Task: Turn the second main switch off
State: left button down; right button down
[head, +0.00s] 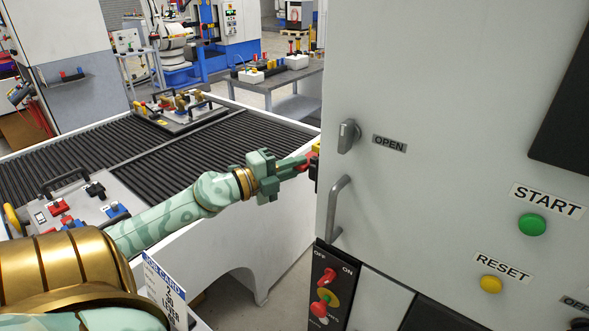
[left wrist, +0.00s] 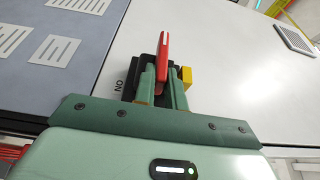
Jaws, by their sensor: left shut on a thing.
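A red switch lever (head: 312,158) with a yellow part beside it is on the side of the grey cabinet, mostly hidden by the cabinet's edge in the head view. My left gripper (head: 301,164) reaches it from the left and is shut on it. In the left wrist view the red lever (left wrist: 163,57) stands between the fingers of my left gripper (left wrist: 161,84), on a black base. A label reading ON shows left of the base; the yellow part (left wrist: 186,76) is to the right. My right gripper is not in view.
The cabinet front (head: 440,100) has an OPEN knob (head: 348,136), a handle (head: 338,208), a green START button (head: 532,225) and a yellow RESET button (head: 490,284). A black panel (head: 343,290) with red switches marked OFF and ON sits below. A ribbed conveyor (head: 165,155) carries trays.

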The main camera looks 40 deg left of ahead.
pick_arm(q)
jog(key=c, duration=1.5)
grip_release()
jog(key=shift+o, duration=0.2)
jog(key=b+v, duration=0.2)
jog(key=v, duration=1.4)
jog(key=shift+f, duration=0.15)
